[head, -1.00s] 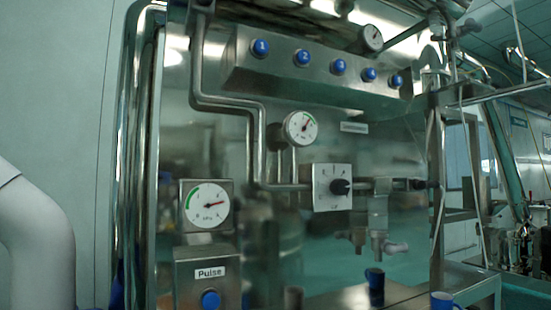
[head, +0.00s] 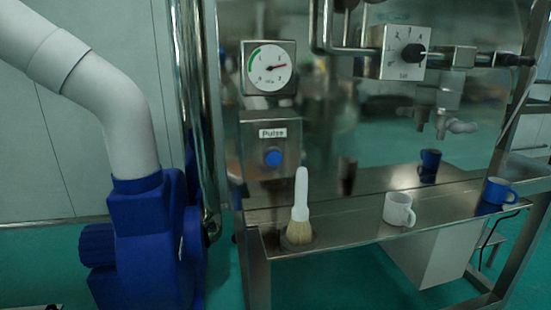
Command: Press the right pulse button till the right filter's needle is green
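A steel box labelled Pulse (head: 270,158) carries a round blue button (head: 273,158) on its front, below the label. Above it is a square-framed pressure gauge (head: 269,67) with a white dial. Its red needle points right and slightly up, outside the green arc, which lies at the dial's upper left. Only this one pulse box and gauge are in view, so I cannot tell from the picture whether it is the right one. Nothing touches the button. My gripper is not in view.
Below right, a steel shelf (head: 345,229) holds an upright white-handled brush (head: 300,210), a white mug (head: 398,209) and a blue mug (head: 500,191). A blue machine (head: 145,245) with a thick white pipe (head: 105,110) stands left. A dial knob box (head: 400,53) is upper right.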

